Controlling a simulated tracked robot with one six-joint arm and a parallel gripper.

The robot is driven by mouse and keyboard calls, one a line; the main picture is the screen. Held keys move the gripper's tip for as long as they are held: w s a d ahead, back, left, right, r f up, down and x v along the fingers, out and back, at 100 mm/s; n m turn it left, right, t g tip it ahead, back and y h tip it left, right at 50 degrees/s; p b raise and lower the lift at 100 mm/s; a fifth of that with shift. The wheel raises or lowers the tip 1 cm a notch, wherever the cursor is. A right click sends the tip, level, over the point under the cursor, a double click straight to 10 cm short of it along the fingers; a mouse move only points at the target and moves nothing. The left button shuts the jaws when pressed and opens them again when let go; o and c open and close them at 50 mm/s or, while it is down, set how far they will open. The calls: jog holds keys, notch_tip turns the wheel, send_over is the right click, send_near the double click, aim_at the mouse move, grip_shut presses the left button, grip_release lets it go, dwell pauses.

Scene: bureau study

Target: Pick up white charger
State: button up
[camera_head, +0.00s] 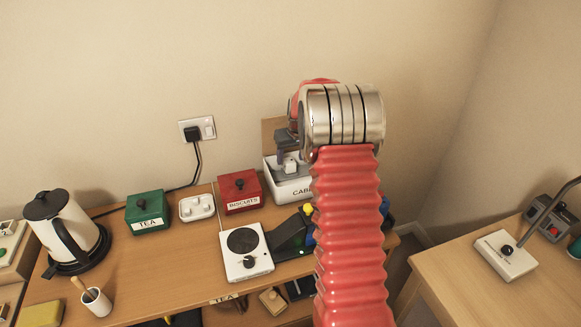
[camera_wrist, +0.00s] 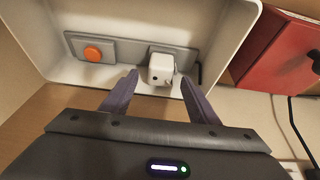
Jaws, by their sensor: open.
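The white charger (camera_wrist: 161,66) is a small white cube with dark marks on its face. It sits in the white bin (camera_wrist: 226,40) in the wrist view, against a grey socket plate. My gripper (camera_wrist: 159,80) is open, with one dark finger to each side of the charger and a gap on both sides. In the head view my gripper (camera_head: 287,151) reaches down over the white bin (camera_head: 277,190), whose label is partly hidden by my arm. The charger (camera_head: 290,166) shows there as a small white block below the fingers.
A grey plate with an orange button (camera_wrist: 93,53) lies left of the charger in the wrist view. The red biscuits tin (camera_head: 239,191) stands left of the bin. A white hotplate (camera_head: 247,261) stands in front. The wall is close behind.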

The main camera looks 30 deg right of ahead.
jog(key=shift+x, duration=1.05)
grip_shut()
